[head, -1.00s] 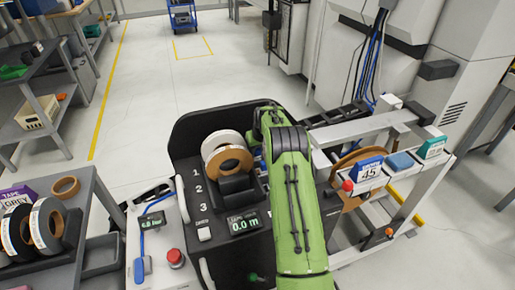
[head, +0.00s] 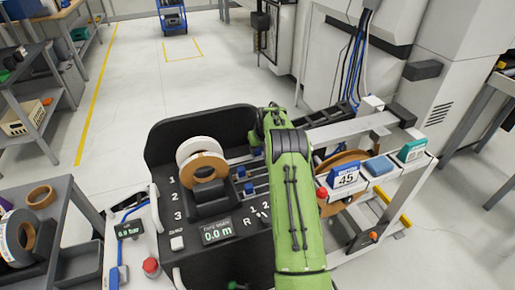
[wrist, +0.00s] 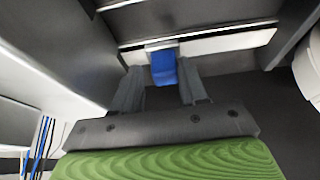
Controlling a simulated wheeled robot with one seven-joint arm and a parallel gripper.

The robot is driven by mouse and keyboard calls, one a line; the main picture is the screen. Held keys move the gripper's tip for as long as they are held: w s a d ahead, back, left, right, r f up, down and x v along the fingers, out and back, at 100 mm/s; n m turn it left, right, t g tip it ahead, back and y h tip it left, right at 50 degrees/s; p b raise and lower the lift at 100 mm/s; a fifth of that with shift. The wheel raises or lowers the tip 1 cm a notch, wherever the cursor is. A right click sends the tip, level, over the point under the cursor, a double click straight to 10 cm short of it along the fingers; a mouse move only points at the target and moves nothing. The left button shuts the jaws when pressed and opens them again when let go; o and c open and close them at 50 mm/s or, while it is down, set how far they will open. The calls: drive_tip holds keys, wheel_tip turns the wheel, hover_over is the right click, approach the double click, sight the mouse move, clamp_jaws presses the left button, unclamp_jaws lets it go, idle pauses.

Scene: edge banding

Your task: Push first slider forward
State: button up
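Small blue sliders sit on metal rails on the dark console, just left of my green arm. One slider (head: 240,171) is farther back and another (head: 249,188) is nearer. In the wrist view a blue slider (wrist: 163,68) stands between the tips of my gripper (wrist: 162,86). The two grey fingers are apart, one on each side of it, with visible gaps. I cannot tell which numbered slider this is. My gripper's fingers do not show in the head view.
White and brown tape rolls (head: 203,160) stand on the console left of the rails. A display (head: 216,233) reads 0.0 m. A metal frame (head: 405,185) with a brown roll stands at the right. A shelf cart (head: 70,215) is at the left.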

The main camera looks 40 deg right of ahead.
idle(0.3)
drive_tip(key=p+v, duration=0.2)
drive_tip(key=v, duration=1.3)
drive_tip(key=shift+r, duration=0.35)
drive_tip(key=shift+s+a, duration=0.1)
